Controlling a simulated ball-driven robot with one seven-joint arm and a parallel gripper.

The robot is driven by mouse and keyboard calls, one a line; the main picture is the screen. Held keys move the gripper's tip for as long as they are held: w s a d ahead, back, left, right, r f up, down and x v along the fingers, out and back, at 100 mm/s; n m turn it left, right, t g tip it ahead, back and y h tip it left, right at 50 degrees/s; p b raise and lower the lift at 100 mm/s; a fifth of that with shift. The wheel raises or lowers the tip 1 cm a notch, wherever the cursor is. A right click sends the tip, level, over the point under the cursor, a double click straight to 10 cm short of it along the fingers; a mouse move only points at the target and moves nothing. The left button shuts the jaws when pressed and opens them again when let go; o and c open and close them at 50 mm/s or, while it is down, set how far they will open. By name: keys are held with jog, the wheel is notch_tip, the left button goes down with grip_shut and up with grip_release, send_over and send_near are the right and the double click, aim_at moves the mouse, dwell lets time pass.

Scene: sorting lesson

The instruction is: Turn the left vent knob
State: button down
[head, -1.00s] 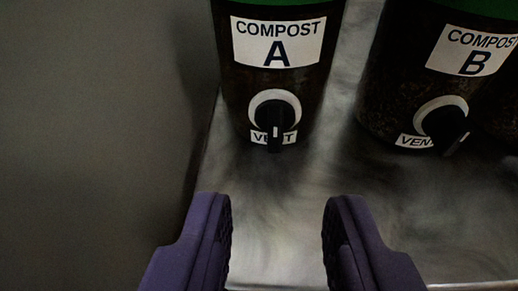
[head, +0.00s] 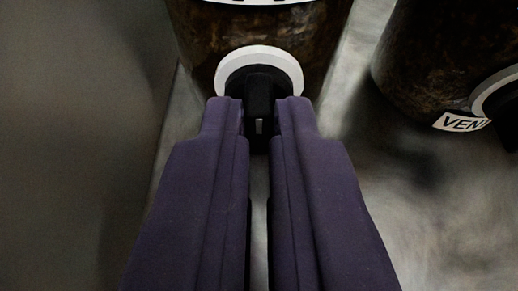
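The left vent knob (head: 259,88) is black with a raised grip bar and a light mark on its lower end. It sits in a white ring (head: 225,72) on the front of the left compost container (head: 195,35). My gripper (head: 259,112) is at this knob, with one purple finger on each side of the grip bar. The fingers are shut on the bar, which points downward and upright in the picture. The fingers hide the lower sides of the knob and its vent label. Only the bottom edge of the container's upper label shows.
A second compost container (head: 420,60) stands to the right, with a vent label (head: 461,122) and a black knob (head: 508,115) cut off by the picture edge. Grey metal surface lies between and in front of the containers. A plain grey area is at the left.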

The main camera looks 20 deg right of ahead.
jog(key=shift+m+y, duration=0.3)
jog(key=m, duration=0.1)
jog(key=m+y, duration=0.1)
jog(key=m+t+y, duration=0.1)
jog(key=shift+s+d+f+m, duration=0.2)
jog(key=shift+d+m, duration=0.1)
jog(key=shift+m, duration=0.1)
jog(key=m+y, duration=0.1)
jog(key=m, duration=0.1)
jog(key=m+t+y, duration=0.1)
jog(key=m, duration=0.1)
jog(key=shift+d+f+t, duration=0.1)
jog(key=shift+f+t, duration=0.05)
jog(key=shift+t, duration=0.15)
dwell(0.5)
jog(key=c, duration=1.2)
grip_release()
jog(key=shift+s, duration=0.1)
jog(key=p+v, duration=0.3)
jog(key=v, duration=0.4)
jog(key=shift+s, duration=0.35)
